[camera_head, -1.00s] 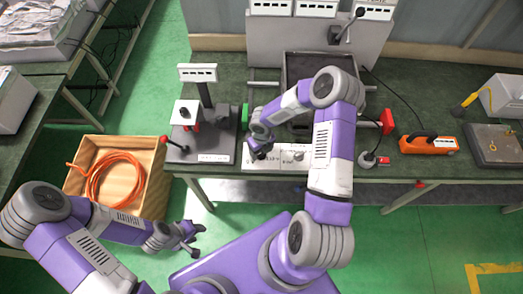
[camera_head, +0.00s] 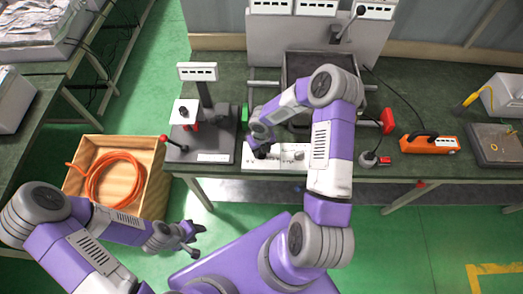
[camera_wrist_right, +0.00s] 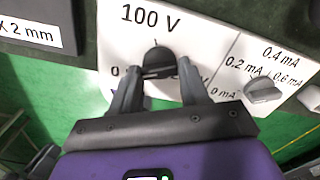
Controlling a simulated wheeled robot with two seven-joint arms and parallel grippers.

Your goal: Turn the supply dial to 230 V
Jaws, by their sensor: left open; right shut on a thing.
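The supply dial (camera_wrist_right: 157,60) is a black knob on a white panel (camera_wrist_right: 112,62) in the right wrist view. "100 V" is printed above it, "0" shows at its left, and the label at its right is mostly hidden by a finger. A small mark stands at the dial's top, below "100 V". My right gripper (camera_wrist_right: 158,88) is shut on the dial, a finger on each side. In the head view my right gripper (camera_head: 260,152) is at the panel's left part. My left gripper (camera_head: 198,241) is open and empty, low over the floor area.
A grey current dial (camera_wrist_right: 263,91) with mA labels sits right of the supply dial. A stand with a display (camera_head: 197,73) is left of the panel. An orange meter (camera_head: 428,143) lies to the right. A wooden crate (camera_head: 158,178) holds an orange cable.

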